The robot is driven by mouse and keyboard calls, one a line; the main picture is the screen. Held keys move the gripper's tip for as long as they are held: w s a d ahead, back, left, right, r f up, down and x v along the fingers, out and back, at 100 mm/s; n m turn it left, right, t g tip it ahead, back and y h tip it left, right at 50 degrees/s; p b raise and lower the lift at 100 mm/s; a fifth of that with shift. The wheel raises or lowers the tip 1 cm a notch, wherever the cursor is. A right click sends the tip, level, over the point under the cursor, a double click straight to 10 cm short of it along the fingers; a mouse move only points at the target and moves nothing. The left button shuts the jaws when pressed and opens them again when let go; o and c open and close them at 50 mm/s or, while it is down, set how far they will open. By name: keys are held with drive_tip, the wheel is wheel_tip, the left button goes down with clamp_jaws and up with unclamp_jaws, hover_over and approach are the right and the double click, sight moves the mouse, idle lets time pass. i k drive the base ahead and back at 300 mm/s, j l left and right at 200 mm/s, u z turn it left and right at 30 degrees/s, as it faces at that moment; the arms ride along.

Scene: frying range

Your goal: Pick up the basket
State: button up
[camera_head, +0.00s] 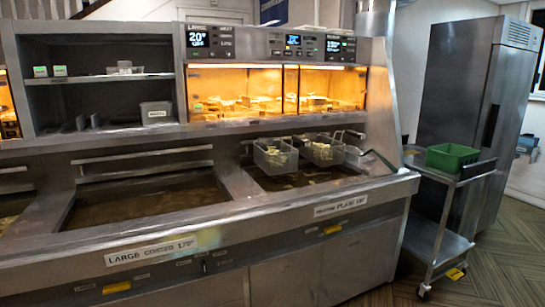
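Two wire frying baskets hang side by side over the right-hand fryer vat in the head view. The left basket (275,156) and the right basket (323,151) are both grey mesh and hold some pale yellow food. Dark handles or hooks show behind them near the back wall of the vat. The baskets look level and sit above the dark oil (300,180). My gripper is not in view.
An empty-looking fryer vat (140,204) lies left of the baskets. A lit warming cabinet (278,92) stands behind them. A steel trolley (436,245) with a green crate (452,157) stands right, before a tall steel fridge (475,95). Floor (505,270) is clear at the front right.

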sight(275, 157)
drive_tip(key=i+l+u, duration=0.15)
drive_tip(key=i+l, duration=0.2)
drive_tip(key=i+l+u, duration=0.2)
drive_tip(key=i+l, duration=0.15)
drive_tip(key=i+l+u, duration=0.15)
drive_tip(key=i+l, duration=0.3)
drive_tip(key=i+l+u, duration=0.2)
drive_tip(key=i+l, duration=0.15)
drive_tip(key=l, duration=0.15)
drive_tip(key=i+l+u, duration=0.15)
drive_tip(key=i+l, duration=0.15)
drive_tip(key=l, duration=0.2)
